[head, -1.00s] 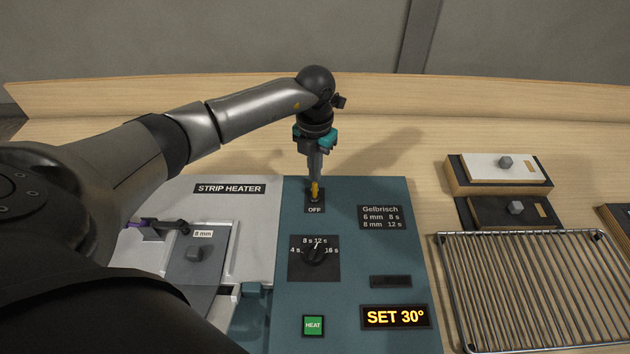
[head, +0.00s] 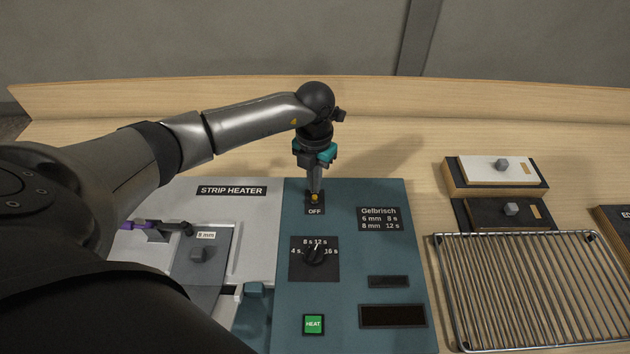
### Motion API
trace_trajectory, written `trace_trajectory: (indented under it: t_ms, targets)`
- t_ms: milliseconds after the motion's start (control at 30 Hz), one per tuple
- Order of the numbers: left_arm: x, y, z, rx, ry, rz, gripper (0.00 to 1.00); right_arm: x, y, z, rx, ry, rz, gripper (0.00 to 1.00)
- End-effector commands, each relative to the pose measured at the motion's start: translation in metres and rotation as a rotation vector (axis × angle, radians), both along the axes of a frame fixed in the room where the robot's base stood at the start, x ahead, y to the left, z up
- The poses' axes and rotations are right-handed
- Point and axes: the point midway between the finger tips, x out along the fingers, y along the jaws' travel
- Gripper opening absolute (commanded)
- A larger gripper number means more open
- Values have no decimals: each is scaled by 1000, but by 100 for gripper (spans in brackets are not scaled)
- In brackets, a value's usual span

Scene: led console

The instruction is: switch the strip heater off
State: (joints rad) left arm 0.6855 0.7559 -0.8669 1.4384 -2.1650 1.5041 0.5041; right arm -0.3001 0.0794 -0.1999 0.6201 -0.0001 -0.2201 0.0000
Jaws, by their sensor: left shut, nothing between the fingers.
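The strip heater's teal control panel (head: 345,235) is at the centre of the head view. Its power switch (head: 315,199), a yellow-tipped lever on a black plate, sits at the top above the word OFF. My left gripper (head: 315,188) is shut and empty, pointing down with its fingertips at the lever; whether they touch I cannot tell. The lever's upper part is partly hidden by the fingertips. The display (head: 393,316) at the lower right of the panel is dark. The green HEAT button (head: 313,324) and timer knob (head: 314,256) are below the switch. My right gripper is not in view.
A wire rack (head: 525,290) lies on the bench at right. Behind it are a white-topped block (head: 480,170) and a dark block (head: 490,214). A grey plate marked 8 mm (head: 215,262) is left of the panel. Bare wood lies behind the panel.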

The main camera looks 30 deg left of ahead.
Motion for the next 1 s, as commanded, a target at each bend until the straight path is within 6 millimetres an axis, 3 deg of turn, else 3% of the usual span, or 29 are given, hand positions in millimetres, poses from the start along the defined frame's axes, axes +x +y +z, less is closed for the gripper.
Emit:
trace_trajectory:
  t_ms: [367, 1000]
  targets:
    - [2, 1, 7, -1, -3, 1, 0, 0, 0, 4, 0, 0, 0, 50]
    - [7, 4, 59, 0, -4, 1, 0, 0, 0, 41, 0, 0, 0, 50]
